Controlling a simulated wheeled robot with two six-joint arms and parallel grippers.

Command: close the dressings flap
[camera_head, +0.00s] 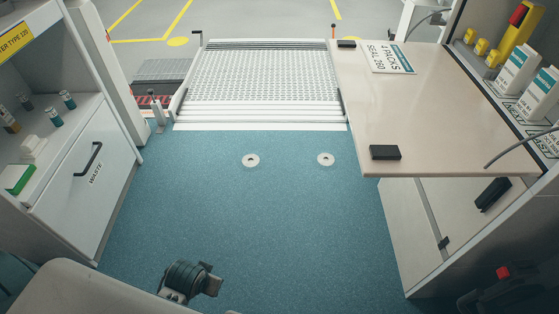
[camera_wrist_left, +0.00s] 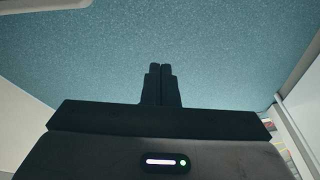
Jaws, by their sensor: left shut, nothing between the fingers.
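The dressings flap (camera_head: 440,115) is a large beige panel in the head view. It lies open, folded out roughly level from the right cabinet, with its right edge along the compartment. A printed label (camera_head: 388,57) reading "4 PACKS SEAL 260" and two black blocks, one near (camera_head: 385,152) and one far (camera_head: 346,44), are on its upper face. My left gripper (camera_wrist_left: 162,68) is shut and empty in the left wrist view, with blue floor beyond its fingertips. The flap cannot be made out clearly there. My right gripper is not identifiable in the head view.
White and teal cartons (camera_head: 516,68) and yellow items (camera_head: 481,46) stand in the compartment behind the flap. A thin grey cable (camera_head: 520,145) hangs across its near right corner. The waste cabinet (camera_head: 85,185) stands left. Blue floor (camera_head: 255,205) is clear up to the ramp (camera_head: 262,78).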

